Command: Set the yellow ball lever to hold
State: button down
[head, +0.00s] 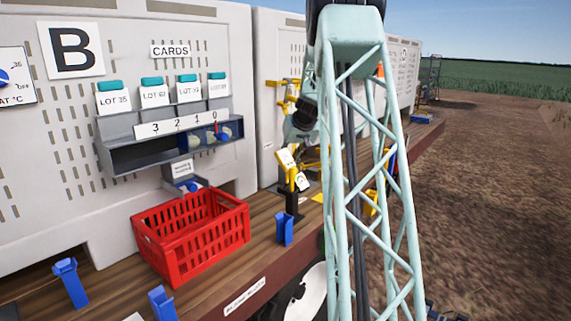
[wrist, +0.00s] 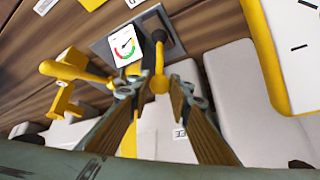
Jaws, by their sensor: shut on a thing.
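In the wrist view, the yellow ball (wrist: 160,83) sits between the fingertips of my gripper (wrist: 159,91), which is shut on it. A dark lever slot or mount (wrist: 163,38) lies just beyond the ball, on a grey plate. Beside it on the left is a white dial (wrist: 127,46) with a coloured arc and a needle. No hold mark is legible. In the head view, my own lattice column covers part of the arm, and I cannot make out the fingertips or the ball there.
A yellow valve-like fitting (wrist: 73,78) stands close left of my gripper in the wrist view, and a yellow-edged panel (wrist: 268,60) is at the right. In the head view, a red crate (head: 190,245) and blue holders (head: 284,229) stand on the wooden bench.

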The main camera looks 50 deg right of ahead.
jog(key=s+f+b, duration=0.2)
jog(key=s+b, duration=0.4)
jog(key=b, duration=0.1)
jog(key=shift+f, duration=0.3)
jog(key=shift+s+f, duration=0.15)
jog(key=shift+s, duration=0.05)
dwell(0.6)
jog(key=c, duration=2.8)
grip_release()
jog(key=shift+o, duration=1.3)
jog(key=shift+s+d, duration=0.15)
jog(key=shift+o, duration=0.7)
jog(key=shift+d, duration=0.15)
jog(key=shift+r, duration=0.25)
jog(key=shift+w, duration=0.2)
jog(key=shift+r, duration=0.15)
